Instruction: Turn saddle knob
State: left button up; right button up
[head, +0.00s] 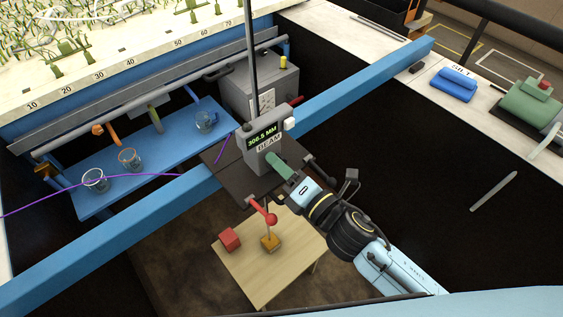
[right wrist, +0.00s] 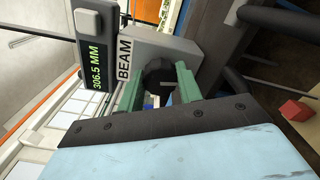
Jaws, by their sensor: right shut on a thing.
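A grey gauge box labelled BEAM (head: 264,147) stands on a dark saddle plate (head: 228,160) across the blue beam. Its green display reads 306.5 MM. The box also shows in the right wrist view (right wrist: 168,48). A round dark knob (right wrist: 156,78) sticks out from the box there. My right gripper (head: 279,163) reaches the box from the lower right. Its green fingers (right wrist: 158,88) are shut on the knob, one on each side. In the head view the fingers hide the knob. My left gripper is not in view.
A blue beam (head: 355,85) crosses the flume. A red-ended lever (head: 265,212) hangs by the saddle, above a wooden table (head: 262,287) with a red block (head: 229,239). A blue shelf (head: 165,148) with several glass cups lies left. A blue box (head: 453,84) sits right.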

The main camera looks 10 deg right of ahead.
jog(key=shift+m+p, duration=0.4)
jog(key=shift+m, duration=1.2)
jog(key=o, duration=1)
jog(key=shift+s+d, duration=0.1)
jog(key=b+v, duration=0.2)
jog(key=v, duration=1.1)
jog(key=shift+b, duration=0.35)
